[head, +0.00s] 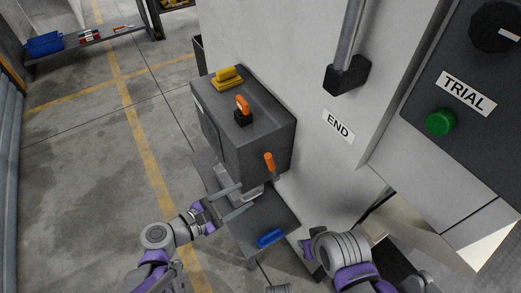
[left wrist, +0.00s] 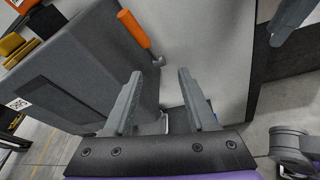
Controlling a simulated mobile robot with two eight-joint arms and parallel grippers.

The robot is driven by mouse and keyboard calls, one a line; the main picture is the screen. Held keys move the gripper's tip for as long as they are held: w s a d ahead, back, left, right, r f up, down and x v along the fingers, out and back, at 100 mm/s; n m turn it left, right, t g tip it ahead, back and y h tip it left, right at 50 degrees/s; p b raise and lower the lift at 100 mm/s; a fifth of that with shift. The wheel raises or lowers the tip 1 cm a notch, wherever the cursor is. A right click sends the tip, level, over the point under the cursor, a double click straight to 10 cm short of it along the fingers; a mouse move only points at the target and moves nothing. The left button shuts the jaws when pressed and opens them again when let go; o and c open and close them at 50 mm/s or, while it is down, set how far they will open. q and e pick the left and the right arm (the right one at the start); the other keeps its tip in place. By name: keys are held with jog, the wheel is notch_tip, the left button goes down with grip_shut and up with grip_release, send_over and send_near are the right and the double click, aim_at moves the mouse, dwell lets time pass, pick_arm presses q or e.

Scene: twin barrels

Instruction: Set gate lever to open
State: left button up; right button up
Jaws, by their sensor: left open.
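An orange-handled lever (head: 269,162) sticks out from the front side of a dark grey box (head: 265,135); I take it as the gate lever. In the left wrist view the lever (left wrist: 134,29) slants up and left from a small metal pivot. My left gripper (head: 248,195) is open and empty, in front of the box and below the lever. In the left wrist view the gripper (left wrist: 158,73) has its fingertips apart, with the lever beyond them and not between them. My right arm shows at the lower right, but I see no right fingers.
A second orange handle (head: 242,104) and a yellow piece (head: 227,77) are on the box top. A blue piece (head: 270,238) lies on the grey shelf (head: 250,222) below. A white wall with an END label (head: 338,126) and a TRIAL panel (head: 463,92) stand to the right.

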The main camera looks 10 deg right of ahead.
aim_at(269, 160)
pick_arm(q)
jog(key=w+d+r+n, duration=0.1)
jog(key=w+d, duration=0.1)
jog(key=d, duration=0.1)
jog(key=w+d+r+n+t+h, duration=0.1)
jog(key=w+d+n, duration=0.1)
jog(key=w+d, duration=0.1)
jog(key=w+d+r+n+t+h, duration=0.1)
jog(key=w+d+n, duration=0.1)
jog(key=d, duration=0.2)
jog(key=shift+w+r, duration=0.3)
jog(key=shift+w, duration=0.1)
grip_shut()
dwell(1.2)
